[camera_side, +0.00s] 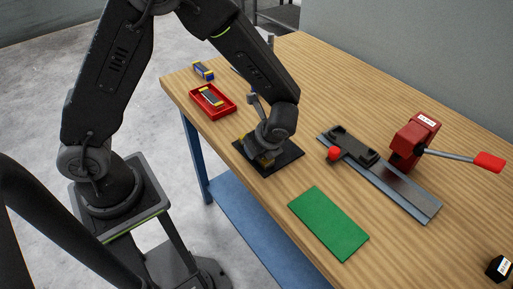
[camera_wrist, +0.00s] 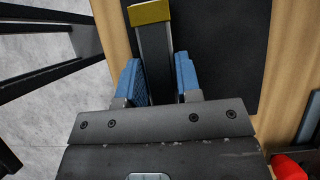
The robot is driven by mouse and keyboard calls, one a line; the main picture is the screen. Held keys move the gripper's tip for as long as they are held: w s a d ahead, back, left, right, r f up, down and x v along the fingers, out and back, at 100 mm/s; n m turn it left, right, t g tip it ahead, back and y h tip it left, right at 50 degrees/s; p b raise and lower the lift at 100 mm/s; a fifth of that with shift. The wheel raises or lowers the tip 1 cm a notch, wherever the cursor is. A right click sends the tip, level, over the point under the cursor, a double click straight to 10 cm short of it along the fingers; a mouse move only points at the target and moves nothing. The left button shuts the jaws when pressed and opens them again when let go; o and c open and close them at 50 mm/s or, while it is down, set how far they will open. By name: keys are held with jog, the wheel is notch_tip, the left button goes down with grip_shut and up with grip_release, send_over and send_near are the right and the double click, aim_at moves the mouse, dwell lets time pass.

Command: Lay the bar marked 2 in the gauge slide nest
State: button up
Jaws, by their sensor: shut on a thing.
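My gripper (camera_wrist: 160,80) has its blue pads shut on a grey bar (camera_wrist: 155,45) with a yellow end; no number shows on it. In the side view my gripper (camera_side: 264,158) is low over a black mat (camera_side: 286,163), and my wrist hides most of the bar. I cannot tell whether the bar touches the mat. The gauge slide (camera_side: 418,205) is a grey rail to the right of my gripper, with a dark nest block (camera_side: 353,146) and a red knob (camera_side: 333,154). No bar shows in the nest.
A red tray (camera_side: 229,109) holding a yellow-ended bar (camera_side: 211,97) and a blue item with yellow ends (camera_side: 203,71) are at the back left. A red device (camera_side: 414,138) with a lever stands behind the slide. A green mat (camera_side: 328,222) lies in front. A black block (camera_side: 499,268) is far right.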

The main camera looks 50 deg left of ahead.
jog(key=shift+r, duration=0.6)
notch_tip(320, 180, up, 3)
jog(key=s+a+r, duration=0.4)
jog(key=a+r, duration=0.3)
jog(key=a, duration=0.3)
jog(key=w+a, duration=0.4)
jog(key=w, duration=0.5)
jog(key=w+a, duration=0.4)
jog(key=w, duration=0.5)
jog(key=w+a, duration=0.4)
jog(key=w, duration=0.6)
jog(key=f, duration=0.9)
jog(key=shift+s+f, duration=0.1)
jog(key=shift+s, duration=0.15)
jog(key=shift+f, duration=0.15)
jog(key=o, duration=1)
